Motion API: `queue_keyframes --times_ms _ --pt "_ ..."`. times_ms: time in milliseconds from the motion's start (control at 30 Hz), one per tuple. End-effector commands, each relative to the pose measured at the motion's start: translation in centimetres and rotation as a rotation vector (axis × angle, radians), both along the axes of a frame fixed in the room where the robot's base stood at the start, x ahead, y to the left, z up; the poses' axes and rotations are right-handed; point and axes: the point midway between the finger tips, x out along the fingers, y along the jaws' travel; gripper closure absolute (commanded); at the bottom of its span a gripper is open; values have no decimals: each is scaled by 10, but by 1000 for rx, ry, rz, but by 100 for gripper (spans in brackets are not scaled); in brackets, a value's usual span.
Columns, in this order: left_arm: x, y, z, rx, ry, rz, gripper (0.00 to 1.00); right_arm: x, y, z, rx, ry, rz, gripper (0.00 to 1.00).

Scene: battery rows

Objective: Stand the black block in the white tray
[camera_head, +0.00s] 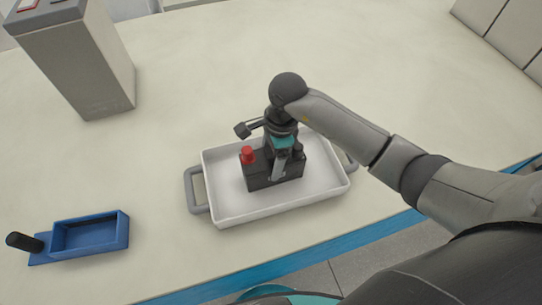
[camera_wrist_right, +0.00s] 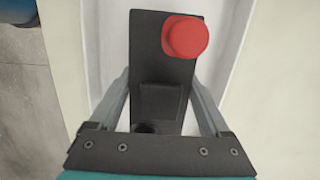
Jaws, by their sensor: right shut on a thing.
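The black block (camera_head: 259,178) has a red cap on one end of its top and a dark knob at the other. It is upright inside the white tray (camera_head: 232,209), which has grey handles. My right gripper (camera_head: 282,168) comes down over the block with its fingers along the block's sides, shut on it. In the right wrist view the block (camera_wrist_right: 150,50) lies between the two fingers (camera_wrist_right: 160,100), with the red cap beyond them. Whether the block's underside touches the tray floor cannot be told. My left gripper is not in view.
A tall grey box (camera_head: 85,65) stands at the back left. A blue open container with a black handle (camera_head: 122,232) lies at the front left. The table (camera_head: 190,130) is clear behind the tray. Its blue front edge (camera_head: 370,232) runs close to the tray.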

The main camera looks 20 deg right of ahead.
Motion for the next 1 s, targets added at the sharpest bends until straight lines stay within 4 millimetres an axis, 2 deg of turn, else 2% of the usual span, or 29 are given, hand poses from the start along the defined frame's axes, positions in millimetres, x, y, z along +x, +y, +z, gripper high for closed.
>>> queue_keyframes --times_ms 33,67,200,567,667,1000 --pt "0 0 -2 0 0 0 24 3 1 1 4 -8 1 100" --pt "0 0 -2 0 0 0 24 0 0 -2 0 0 0 17" --pt "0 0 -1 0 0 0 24 0 0 -1 0 0 0 1" --pt "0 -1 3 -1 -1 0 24 0 0 4 0 1 -1 0" --pt "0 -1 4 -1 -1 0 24 2 -3 20 -1 -5 0 0" --pt "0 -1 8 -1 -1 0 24 2 -14 91 -2 -5 0 0"
